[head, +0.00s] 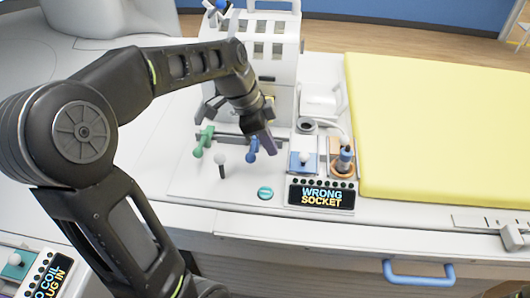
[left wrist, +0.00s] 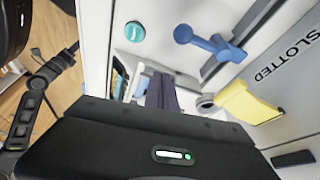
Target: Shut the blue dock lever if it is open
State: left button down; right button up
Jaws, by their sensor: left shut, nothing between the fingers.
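My left gripper (head: 270,146) is shut and empty, close to the right of the blue lever in the head view. Its fingers (left wrist: 163,92) show in the left wrist view, apart from the lever. My right gripper is not in view.
A teal button (head: 265,193) and a display reading "WRONG SOCKET" (head: 321,196) lie in front. A yellow pad (head: 430,130) fills the right side.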

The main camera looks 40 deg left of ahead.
pick_arm(q)
jog(key=w+v, duration=0.1)
jog(key=v, duration=0.6)
jog(key=shift+a+r, duration=0.15)
jog(key=shift+a, duration=0.3)
jog(key=shift+s, duration=0.15)
